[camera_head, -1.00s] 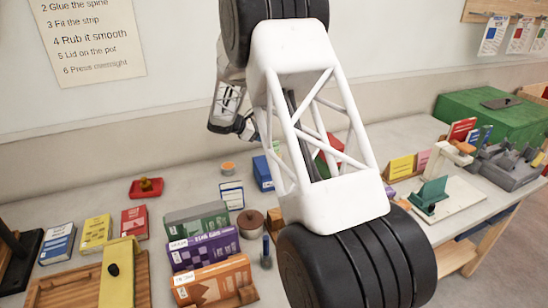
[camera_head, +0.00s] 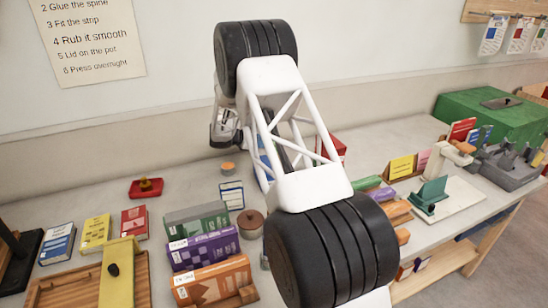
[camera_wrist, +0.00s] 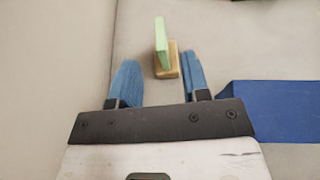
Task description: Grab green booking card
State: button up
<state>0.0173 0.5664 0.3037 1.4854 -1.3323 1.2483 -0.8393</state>
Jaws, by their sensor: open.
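The green booking card (camera_wrist: 161,36) stands on edge in a small wooden block (camera_wrist: 166,62) near the top middle of the wrist view. My gripper (camera_wrist: 159,62) is open, with its blue fingers spread apart. The card and block lie ahead, roughly in line with the gap between the fingers, and nothing is held. In the head view my gripper (camera_head: 223,137) is at the back of the table near the wall, and I cannot make out the card there.
A blue box (camera_wrist: 275,108) lies close to the right finger. In the head view, an orange-topped item (camera_head: 228,168) and a blue-and-white booklet (camera_head: 231,194) stand nearby. Several books fill the front left, and a green box (camera_head: 490,110) stands at the right.

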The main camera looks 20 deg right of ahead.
jog(key=shift+x, duration=1.2)
jog(key=shift+d, duration=0.15)
jog(key=shift+x, duration=2.5)
jog(key=shift+c, duration=0.4)
grip_shut()
